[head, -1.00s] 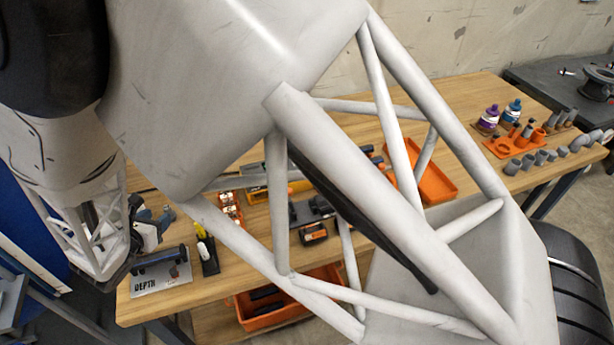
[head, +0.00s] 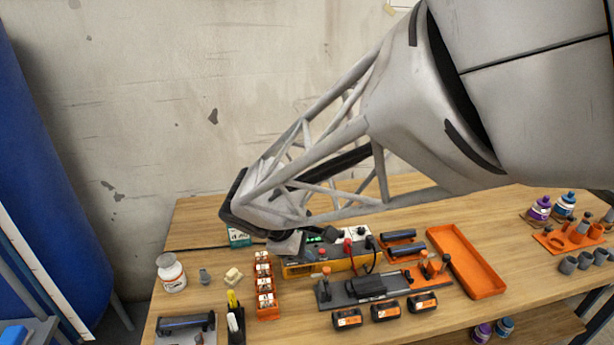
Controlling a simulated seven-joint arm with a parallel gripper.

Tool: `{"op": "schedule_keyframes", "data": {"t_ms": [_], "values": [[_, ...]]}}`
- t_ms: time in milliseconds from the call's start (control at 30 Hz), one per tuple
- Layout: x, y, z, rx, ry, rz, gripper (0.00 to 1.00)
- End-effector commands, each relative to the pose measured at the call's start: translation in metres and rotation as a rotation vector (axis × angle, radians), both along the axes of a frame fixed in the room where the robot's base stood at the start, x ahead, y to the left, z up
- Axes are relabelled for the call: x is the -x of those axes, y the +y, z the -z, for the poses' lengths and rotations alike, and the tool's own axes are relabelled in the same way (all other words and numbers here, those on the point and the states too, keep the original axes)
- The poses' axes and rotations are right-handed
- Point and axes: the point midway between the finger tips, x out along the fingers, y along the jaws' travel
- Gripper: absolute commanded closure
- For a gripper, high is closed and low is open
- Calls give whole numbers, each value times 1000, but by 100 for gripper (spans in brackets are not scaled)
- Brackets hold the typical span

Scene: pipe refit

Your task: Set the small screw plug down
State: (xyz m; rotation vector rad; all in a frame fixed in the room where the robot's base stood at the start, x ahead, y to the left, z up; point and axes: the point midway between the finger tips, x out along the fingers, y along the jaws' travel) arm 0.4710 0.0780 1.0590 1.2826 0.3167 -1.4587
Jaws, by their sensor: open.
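My gripper (head: 287,243) is at the end of the lattice arm, above the back of the wooden table, close to the yellow-edged device. It is open; its fingers are small and partly hidden by my arm, and I see nothing held between them. A small grey fitting (head: 205,276) stands on the table to the left of my gripper and apart from it, between a white bottle and a cream block. It may be the small screw plug, but it is too small to be sure.
Several black-and-orange batteries (head: 385,311) lie at the front. An empty orange tray (head: 466,262) is at the right. Bare tabletop (head: 205,237) shows at back left.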

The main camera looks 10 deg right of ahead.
Motion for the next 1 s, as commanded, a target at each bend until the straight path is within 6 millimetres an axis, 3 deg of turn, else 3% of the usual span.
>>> {"op": "schedule_keyframes", "data": {"t_ms": [200, 500, 800, 1000], "values": [[41, -39, -26, -187, -75, 265, 53], [98, -70, -54, -445, -188, 612, 53], [143, -81, -74, -670, -292, 892, 53], [155, -82, -79, -737, -324, 971, 53]]}}
